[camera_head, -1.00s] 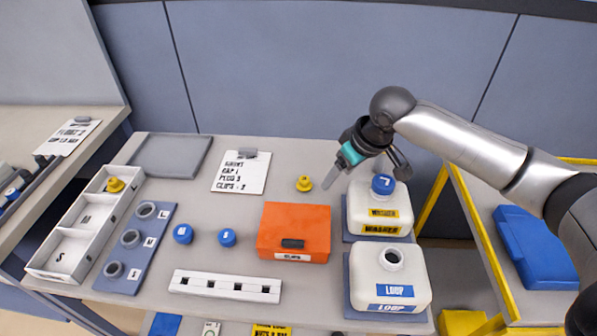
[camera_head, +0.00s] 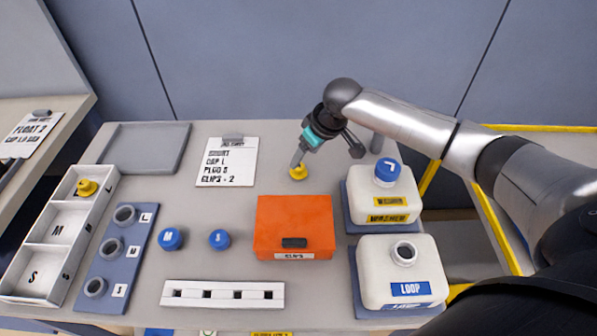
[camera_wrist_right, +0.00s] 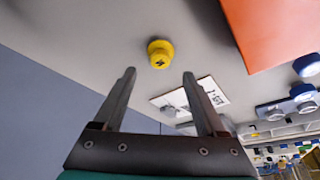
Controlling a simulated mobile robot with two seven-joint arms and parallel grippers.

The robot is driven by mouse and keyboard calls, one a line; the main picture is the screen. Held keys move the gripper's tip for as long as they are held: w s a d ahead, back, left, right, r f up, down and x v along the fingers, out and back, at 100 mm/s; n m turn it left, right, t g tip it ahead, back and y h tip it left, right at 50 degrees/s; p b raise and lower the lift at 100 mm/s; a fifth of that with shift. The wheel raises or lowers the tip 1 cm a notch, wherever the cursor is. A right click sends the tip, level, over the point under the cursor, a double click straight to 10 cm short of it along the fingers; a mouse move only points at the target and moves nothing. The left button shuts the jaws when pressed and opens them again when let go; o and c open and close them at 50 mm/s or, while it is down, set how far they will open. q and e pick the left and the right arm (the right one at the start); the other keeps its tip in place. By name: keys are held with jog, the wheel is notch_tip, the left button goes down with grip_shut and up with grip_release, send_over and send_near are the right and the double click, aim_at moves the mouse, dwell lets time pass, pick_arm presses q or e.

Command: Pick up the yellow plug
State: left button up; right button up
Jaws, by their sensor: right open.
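A yellow plug (camera_head: 298,173) stands on the grey table behind the orange box. It also shows in the right wrist view (camera_wrist_right: 159,54), ahead of the fingertips and roughly centred between them. My right gripper (camera_head: 296,163) is close to this plug. In the right wrist view its two fingers (camera_wrist_right: 159,73) are apart with nothing between them. A second yellow plug (camera_head: 87,187) sits in the L compartment of the white tray (camera_head: 38,243). My left gripper is not in view.
An orange clips box (camera_head: 293,218) stands in front of the plug. White washer (camera_head: 370,187) and loop (camera_head: 375,265) tanks stand at right. A note card (camera_head: 213,177) lies left of the plug. Blue caps M (camera_head: 170,239) and S (camera_head: 219,239) lie at centre left.

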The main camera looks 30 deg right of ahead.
aim_at(299, 166)
jog(key=shift+b+x, duration=0.7)
jog(key=shift+x, duration=2.3)
jog(key=shift+s, duration=0.1)
grip_shut()
